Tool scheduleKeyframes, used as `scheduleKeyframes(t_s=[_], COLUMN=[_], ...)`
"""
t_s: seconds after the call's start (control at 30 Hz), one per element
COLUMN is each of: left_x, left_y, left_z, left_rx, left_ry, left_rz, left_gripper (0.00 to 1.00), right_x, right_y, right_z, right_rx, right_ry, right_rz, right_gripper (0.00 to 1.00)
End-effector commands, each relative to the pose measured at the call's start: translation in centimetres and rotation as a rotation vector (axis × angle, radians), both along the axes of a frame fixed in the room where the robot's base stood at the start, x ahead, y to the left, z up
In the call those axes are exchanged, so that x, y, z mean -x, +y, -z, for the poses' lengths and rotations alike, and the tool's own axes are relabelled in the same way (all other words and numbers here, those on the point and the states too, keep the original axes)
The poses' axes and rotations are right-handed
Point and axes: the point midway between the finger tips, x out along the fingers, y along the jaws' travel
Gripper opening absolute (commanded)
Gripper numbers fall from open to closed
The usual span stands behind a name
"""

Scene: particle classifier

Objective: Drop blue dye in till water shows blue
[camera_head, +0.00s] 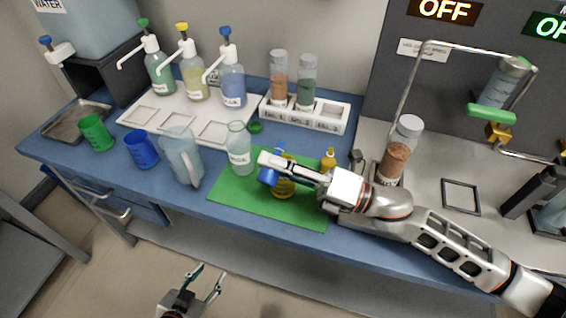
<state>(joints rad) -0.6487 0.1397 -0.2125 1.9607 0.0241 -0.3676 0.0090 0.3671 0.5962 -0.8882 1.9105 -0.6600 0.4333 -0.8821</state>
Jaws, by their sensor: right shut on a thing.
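My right gripper (268,164) comes in from the right over the green mat (235,197), shut on a small blue dropper bottle (268,177). The blue bottle looks tilted; the fingers partly hide it. Just below and beside it on the mat is a small container with yellow content (284,188), partly covered by the gripper. I cannot tell whether they touch or whether any drop is falling. A small yellow dropper bottle (328,161) stands behind my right wrist. My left gripper (208,279) is open and empty, low in front of the bench.
A clear labelled bottle (239,158) stands at the mat's back left, near a green cap (255,127). A clear pitcher (182,155), blue cup (141,150) and green cup (96,133) stand left. Pump bottles (233,85) and a tube rack (302,118) line the back.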

Motion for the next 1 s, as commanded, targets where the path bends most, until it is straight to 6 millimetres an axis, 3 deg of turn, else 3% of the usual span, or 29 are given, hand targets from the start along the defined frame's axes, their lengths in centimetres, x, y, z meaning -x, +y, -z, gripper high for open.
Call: scheduleKeyframes(t_s=[1.0], left_x=[-0.11], left_y=[-0.01], left_z=[-0.25], left_rx=[0.0], left_ry=[-0.003], left_rz=[0.0], left_gripper=[0.4], right_x=[0.08], right_y=[0.04], right_z=[0.29], right_rx=[-0.024], right_ry=[0.057], right_rz=[0.0], right_gripper=[0.04])
